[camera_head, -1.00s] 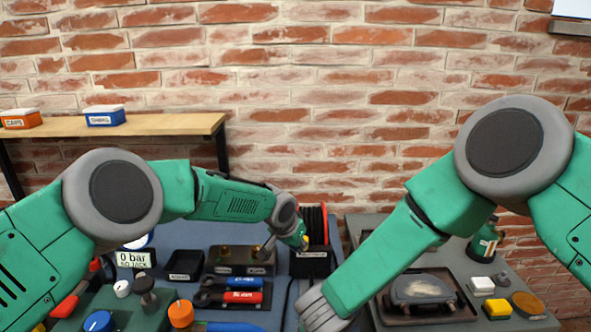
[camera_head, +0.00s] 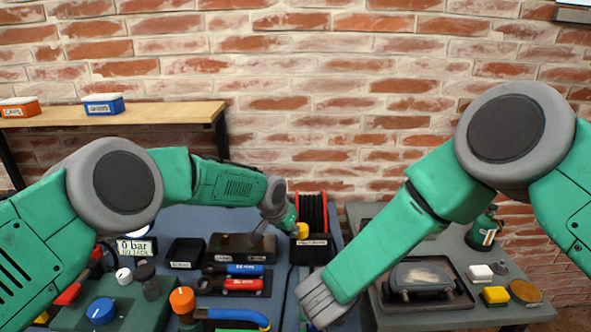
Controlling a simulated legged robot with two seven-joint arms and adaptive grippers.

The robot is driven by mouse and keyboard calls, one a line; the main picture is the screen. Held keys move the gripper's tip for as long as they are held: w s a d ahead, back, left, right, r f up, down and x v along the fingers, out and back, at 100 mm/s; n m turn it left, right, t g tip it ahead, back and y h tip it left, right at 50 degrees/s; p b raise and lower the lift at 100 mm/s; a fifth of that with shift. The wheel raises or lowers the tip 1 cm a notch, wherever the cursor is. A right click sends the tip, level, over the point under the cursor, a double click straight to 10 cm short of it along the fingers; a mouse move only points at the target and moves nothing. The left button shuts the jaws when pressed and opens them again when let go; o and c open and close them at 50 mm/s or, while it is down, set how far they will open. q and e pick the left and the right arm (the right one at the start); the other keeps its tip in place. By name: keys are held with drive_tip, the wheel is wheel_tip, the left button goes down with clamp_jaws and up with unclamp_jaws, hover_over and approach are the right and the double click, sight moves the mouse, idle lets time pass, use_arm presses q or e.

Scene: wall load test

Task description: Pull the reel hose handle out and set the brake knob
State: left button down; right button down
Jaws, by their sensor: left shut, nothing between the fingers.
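My left gripper (camera_head: 291,223) is shut and empty, at the upper left of this yellow part. Whether they touch is unclear, and the wrist hides part of the reel's left side. My right arm (camera_head: 385,245) crosses the right foreground; its fingers are not seen.
Orange (camera_head: 182,298) and blue (camera_head: 101,311) knobs are at lower left.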

use_arm(q)
drive_tip(key=shift+r, duration=0.1)
use_arm(e)
drive_tip(key=shift+a, duration=0.1)
use_arm(q)
drive_tip(key=r, duration=0.6)
drive_tip(key=shift+s+a, duration=0.25)
idle(0.4)
drive_tip(key=shift+s+d+f, duration=0.1)
drive_tip(key=shift+d+f, duration=0.15)
drive_tip(key=shift+f, duration=0.8)
drive_tip(key=shift+s+d+f, duration=0.1)
drive_tip(key=shift+d+f, duration=0.2)
drive_tip(key=shift+f, duration=0.7)
drive_tip(key=shift+s+d+f, duration=0.1)
drive_tip(key=shift+d+f, duration=0.15)
drive_tip(key=shift+f, duration=0.8)
